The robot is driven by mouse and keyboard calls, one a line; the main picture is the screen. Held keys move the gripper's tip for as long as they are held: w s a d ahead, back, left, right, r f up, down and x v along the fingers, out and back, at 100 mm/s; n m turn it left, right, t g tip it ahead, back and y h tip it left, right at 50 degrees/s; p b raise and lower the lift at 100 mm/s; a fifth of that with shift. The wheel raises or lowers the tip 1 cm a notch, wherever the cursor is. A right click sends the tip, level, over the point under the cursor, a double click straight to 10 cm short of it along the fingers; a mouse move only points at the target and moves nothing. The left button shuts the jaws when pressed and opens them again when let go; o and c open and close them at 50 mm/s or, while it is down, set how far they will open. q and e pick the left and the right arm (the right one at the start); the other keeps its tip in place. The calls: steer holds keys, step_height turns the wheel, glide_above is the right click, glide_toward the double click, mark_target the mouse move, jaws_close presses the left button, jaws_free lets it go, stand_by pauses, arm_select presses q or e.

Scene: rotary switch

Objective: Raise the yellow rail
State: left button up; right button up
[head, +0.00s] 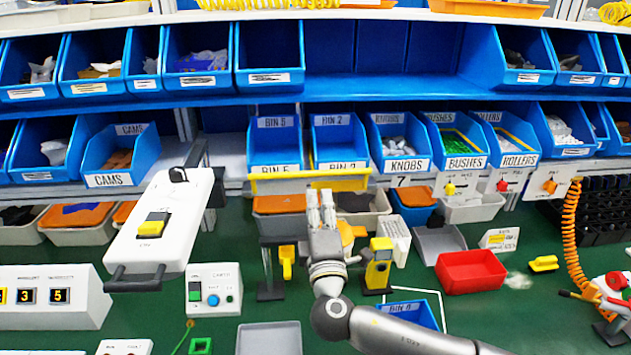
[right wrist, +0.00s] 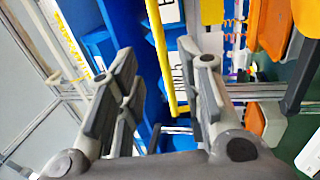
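The yellow rail (head: 310,174) runs level across the front of the lower shelf, below the BIN 5 and BIN 2 bins. In the right wrist view the rail (right wrist: 160,55) appears as a long upright bar in the gap between my fingers. My right gripper (head: 320,194) points up at the shelf, just below and in front of the rail's middle. In the wrist view the right gripper (right wrist: 165,80) has its fingers wide apart, with nothing held. The rail seems to lie beyond the fingertips; contact cannot be made out. My left gripper is not in view.
Blue bins, including KNOBS (head: 402,165), line the shelf above. A white panel (head: 155,230) with a yellow switch stands to the left. A yellow-and-black device (head: 378,265) stands close right of my gripper. A red tray (head: 470,271) is further right on the green bench.

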steer(key=p+x, duration=0.2)
steer(key=x, duration=0.7)
steer(key=shift+c, duration=0.2)
steer(key=shift+p, duration=0.3)
jaws_close()
